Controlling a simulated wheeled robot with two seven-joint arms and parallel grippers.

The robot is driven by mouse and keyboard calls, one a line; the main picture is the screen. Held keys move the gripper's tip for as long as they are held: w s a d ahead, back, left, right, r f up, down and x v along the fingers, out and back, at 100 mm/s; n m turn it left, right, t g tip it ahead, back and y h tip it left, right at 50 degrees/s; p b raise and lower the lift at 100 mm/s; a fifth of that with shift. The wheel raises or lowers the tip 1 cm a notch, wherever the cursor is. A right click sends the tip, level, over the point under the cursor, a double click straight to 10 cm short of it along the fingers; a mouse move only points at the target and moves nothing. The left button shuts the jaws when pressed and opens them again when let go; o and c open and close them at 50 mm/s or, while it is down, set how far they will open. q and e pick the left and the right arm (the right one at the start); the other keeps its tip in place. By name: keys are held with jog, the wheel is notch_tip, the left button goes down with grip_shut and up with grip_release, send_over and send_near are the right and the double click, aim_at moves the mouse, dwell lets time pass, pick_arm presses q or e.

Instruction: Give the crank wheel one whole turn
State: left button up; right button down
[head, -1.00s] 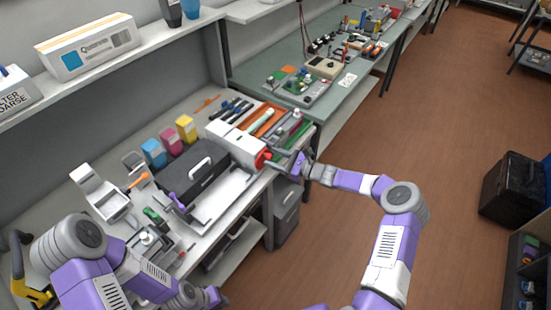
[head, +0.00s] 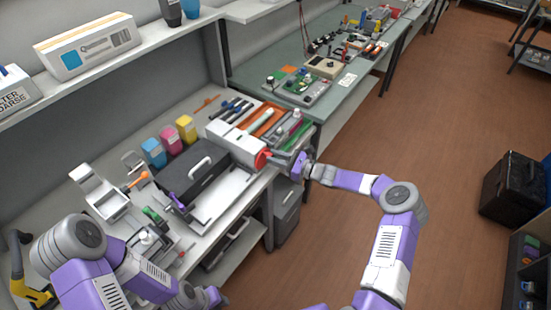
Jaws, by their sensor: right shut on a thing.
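The red crank wheel (head: 262,158) sits on the right end of the white machine (head: 234,143) on the near bench. My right gripper (head: 285,159) is just right of the wheel, shut on the wheel's grey crank handle. The handle and the fingertips are small and partly hidden here. My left gripper (head: 212,297) is low in the picture, near the bench's front edge and away from the wheel. Its fingers cannot be made out.
A dark case (head: 200,172) with a pale handle stands left of the machine. Blue, pink and yellow cartridges (head: 170,141) stand behind it. A tray of coloured parts (head: 290,135) lies close behind the wheel. Floor right of the bench is clear around my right arm.

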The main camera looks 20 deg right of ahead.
aim_at(268, 151)
jog(key=m, duration=0.2)
jog(key=d+m+b, duration=0.1)
jog(key=m, duration=0.1)
jog(key=w+f+m+t, duration=0.1)
jog(key=m, duration=0.1)
jog(key=shift+d+m, duration=0.15)
jog(key=shift+m, duration=0.15)
jog(key=m, duration=0.1)
jog(key=m+t+b, duration=0.1)
jog(key=m, duration=0.1)
jog(key=shift+w+d+f, duration=0.15)
jog(key=shift+d+f, duration=0.05)
jog(key=shift+f, duration=0.15)
jog(key=m, duration=0.2)
jog(key=f+m, duration=0.1)
jog(key=m, duration=0.1)
jog(key=shift+w+d+t, duration=0.15)
jog(key=shift+t, duration=0.25)
jog(key=shift+s+a+f+m+t+h+p, duration=0.15)
jog(key=shift+f+m+t+h, duration=0.35)
jog(key=shift+m, duration=1.95)
jog(key=shift+s+a+f+m+t+h+p, duration=0.2)
jog(key=shift+f+m+h, duration=0.45)
jog(key=shift+m, duration=1.85)
jog(key=shift+w+f+m+t+h+p, duration=0.15)
jog(key=shift+f+m+t+h, duration=0.4)
jog(key=shift+m, duration=1.9)
jog(key=shift+s, duration=0.1)
jog(key=c, duration=0.9)
grip_release()
